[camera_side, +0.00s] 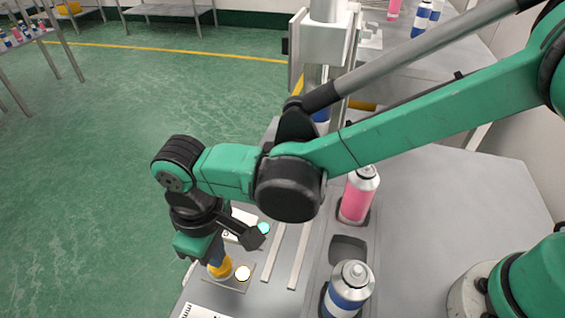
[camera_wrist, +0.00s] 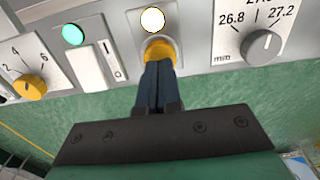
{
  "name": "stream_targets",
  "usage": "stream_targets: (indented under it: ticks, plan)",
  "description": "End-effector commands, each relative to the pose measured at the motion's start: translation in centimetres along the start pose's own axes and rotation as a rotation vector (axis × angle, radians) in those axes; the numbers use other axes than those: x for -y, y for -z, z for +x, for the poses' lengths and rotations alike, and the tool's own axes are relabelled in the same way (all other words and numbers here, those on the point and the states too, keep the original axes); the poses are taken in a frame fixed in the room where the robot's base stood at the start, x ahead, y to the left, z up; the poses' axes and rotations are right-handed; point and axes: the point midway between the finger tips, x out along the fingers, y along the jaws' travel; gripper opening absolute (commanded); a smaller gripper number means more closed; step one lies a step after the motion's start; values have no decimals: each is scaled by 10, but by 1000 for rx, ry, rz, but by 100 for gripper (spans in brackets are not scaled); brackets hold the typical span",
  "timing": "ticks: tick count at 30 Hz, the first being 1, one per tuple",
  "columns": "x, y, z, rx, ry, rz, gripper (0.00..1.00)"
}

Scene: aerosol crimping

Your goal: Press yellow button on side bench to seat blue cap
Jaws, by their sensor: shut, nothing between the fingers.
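The yellow button (camera_side: 220,268) sits on a panel of the side bench, and it also shows in the wrist view (camera_wrist: 160,46). My gripper (camera_wrist: 157,66) is shut and empty, with its dark fingertips at the yellow button and covering its lower part. In the side view my gripper (camera_side: 216,252) points down onto the button; the fingertips appear to touch it, but how far it is pressed cannot be told. A bit of blue (camera_side: 321,114) shows behind my arm below the press column; whether it is the blue cap cannot be told.
A lit white lamp (camera_wrist: 152,20), a green lamp (camera_wrist: 73,34), a white rocker switch (camera_wrist: 92,66), a yellow knob (camera_wrist: 30,87) and a grey dial (camera_wrist: 262,45) surround the button. A pink can (camera_side: 357,195) and a blue-banded can (camera_side: 347,290) stand in holders beside an empty one.

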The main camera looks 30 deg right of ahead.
Motion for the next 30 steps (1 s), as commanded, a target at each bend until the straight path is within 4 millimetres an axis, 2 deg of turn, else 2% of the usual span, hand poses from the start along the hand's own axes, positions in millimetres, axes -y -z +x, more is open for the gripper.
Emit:
stream_targets:
  ticks: [12, 22, 30]
  plan:
    - [0, 0, -37, 0, 0, 0, 0]
    - [0, 0, -52, 0, 0, 0, 0]
    - [0, 0, -82, 0, 0, 0, 0]
